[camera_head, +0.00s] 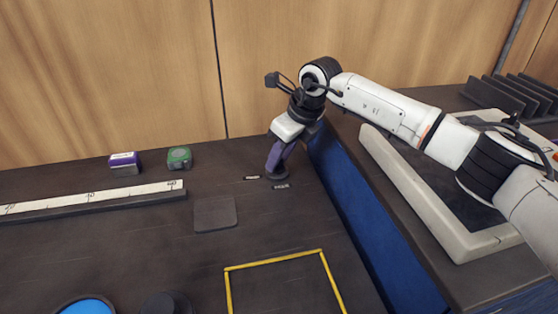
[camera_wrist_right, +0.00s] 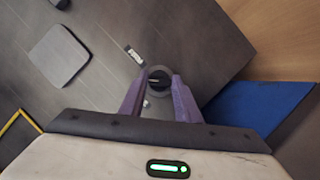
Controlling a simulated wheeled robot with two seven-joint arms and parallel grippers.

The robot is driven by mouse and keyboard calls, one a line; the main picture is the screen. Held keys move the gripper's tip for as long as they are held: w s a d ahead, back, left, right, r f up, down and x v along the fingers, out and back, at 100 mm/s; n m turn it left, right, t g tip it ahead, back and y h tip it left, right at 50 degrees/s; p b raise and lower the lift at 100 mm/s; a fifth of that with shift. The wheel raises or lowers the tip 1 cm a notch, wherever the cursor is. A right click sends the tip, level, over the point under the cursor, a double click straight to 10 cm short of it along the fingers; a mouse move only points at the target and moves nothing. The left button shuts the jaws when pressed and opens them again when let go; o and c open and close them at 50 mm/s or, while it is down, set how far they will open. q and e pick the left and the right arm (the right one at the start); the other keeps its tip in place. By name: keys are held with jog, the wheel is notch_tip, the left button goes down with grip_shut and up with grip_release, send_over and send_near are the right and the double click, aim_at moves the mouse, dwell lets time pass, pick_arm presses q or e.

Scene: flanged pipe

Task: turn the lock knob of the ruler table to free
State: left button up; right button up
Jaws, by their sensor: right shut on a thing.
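The lock knob (camera_wrist_right: 157,81) is a small dark round knob on the dark table, at the back right near the blue side wall. In the head view its base (camera_head: 277,174) shows under my right gripper (camera_head: 274,168), between two small label plates. My right gripper points down over it, and its purple fingers (camera_wrist_right: 160,85) are shut on the knob in the right wrist view. The ruler (camera_head: 95,198) is a long white strip on a dark bar at the left of the table. My left gripper is not in view.
A purple-and-white box (camera_head: 124,163) and a green tape measure (camera_head: 179,158) stand behind the ruler. A grey square pad (camera_head: 215,214) and a yellow-outlined square (camera_head: 285,261) lie nearer. A blue-topped round thing (camera_head: 88,306) is at the front. A light-rimmed tray (camera_head: 440,190) is at right.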

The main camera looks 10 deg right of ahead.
jog(key=n+g, duration=0.1)
jog(key=n, duration=0.1)
jog(key=n+y, duration=0.1)
jog(key=n, duration=0.2)
jog(key=shift+w+d+n+g+b, duration=0.1)
jog(key=shift+w+n+g+b, duration=0.1)
jog(key=shift+n+g+b, duration=0.15)
jog(key=n, duration=0.1)
jog(key=n+g, duration=0.1)
jog(key=n, duration=0.1)
jog(key=shift+w+g+y+b, duration=0.15)
jog(key=shift+g+y+b, duration=0.1)
jog(key=shift+y+b, duration=0.1)
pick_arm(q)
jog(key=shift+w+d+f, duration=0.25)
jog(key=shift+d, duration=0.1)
pick_arm(e)
jog(key=shift+n, duration=0.95)
jog(key=o, duration=1)
jog(key=shift+o, duration=0.2)
